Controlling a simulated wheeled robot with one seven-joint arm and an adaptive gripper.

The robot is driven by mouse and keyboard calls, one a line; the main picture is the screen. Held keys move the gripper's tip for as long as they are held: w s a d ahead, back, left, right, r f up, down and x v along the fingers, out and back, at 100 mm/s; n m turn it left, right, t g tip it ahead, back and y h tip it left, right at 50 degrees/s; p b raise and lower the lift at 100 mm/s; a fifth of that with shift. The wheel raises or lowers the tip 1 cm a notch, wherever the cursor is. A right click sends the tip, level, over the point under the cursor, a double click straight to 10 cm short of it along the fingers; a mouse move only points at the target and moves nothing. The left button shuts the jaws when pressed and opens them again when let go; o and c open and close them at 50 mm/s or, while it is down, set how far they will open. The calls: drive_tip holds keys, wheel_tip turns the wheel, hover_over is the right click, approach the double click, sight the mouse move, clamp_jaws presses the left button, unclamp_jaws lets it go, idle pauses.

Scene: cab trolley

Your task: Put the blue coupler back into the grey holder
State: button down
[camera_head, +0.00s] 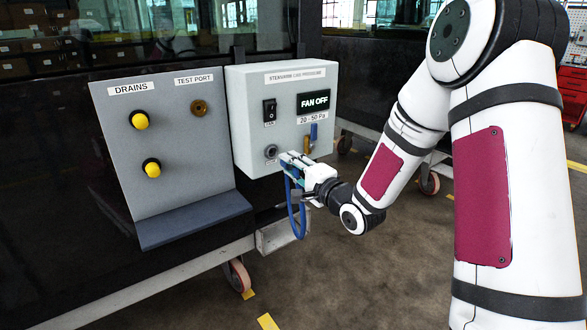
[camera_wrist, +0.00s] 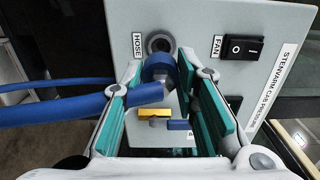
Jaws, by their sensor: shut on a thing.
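My gripper (camera_head: 291,164) is at the lower front of the light grey control box, just beside the HOSE port. In the wrist view its teal-padded fingers (camera_wrist: 160,68) are shut on the blue coupler (camera_wrist: 157,69). A blue hose (camera_wrist: 60,88) runs from the coupler to the left and hangs in a loop below my gripper in the head view (camera_head: 292,212). The round grey HOSE port (camera_wrist: 160,42) lies just beyond the coupler; I cannot tell whether they touch. A pale grey, box-like part (camera_head: 282,234) sits low under the control box; whether it is the grey holder is unclear.
The control box (camera_head: 246,120) has a black fan switch (camera_head: 270,111) and a FAN OFF display (camera_head: 314,101). A brass valve with a blue handle (camera_wrist: 178,125) is close to my fingers. A grey panel with yellow drain knobs (camera_head: 140,121) and a dark ledge (camera_head: 195,220) stands left.

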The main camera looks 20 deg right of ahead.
sight(295, 168)
drive_tip(key=shift+b+x, duration=0.4)
drive_tip(key=shift+x, duration=2)
drive_tip(key=shift+w+a, duration=0.15)
drive_tip(key=shift+w, duration=0.35)
idle(0.9)
drive_tip(key=c, duration=1.2)
unclamp_jaws()
drive_tip(key=shift+s, duration=0.15)
drive_tip(key=v, duration=1.1)
drive_tip(key=shift+s, duration=0.35)
drive_tip(key=o, duration=1.2)
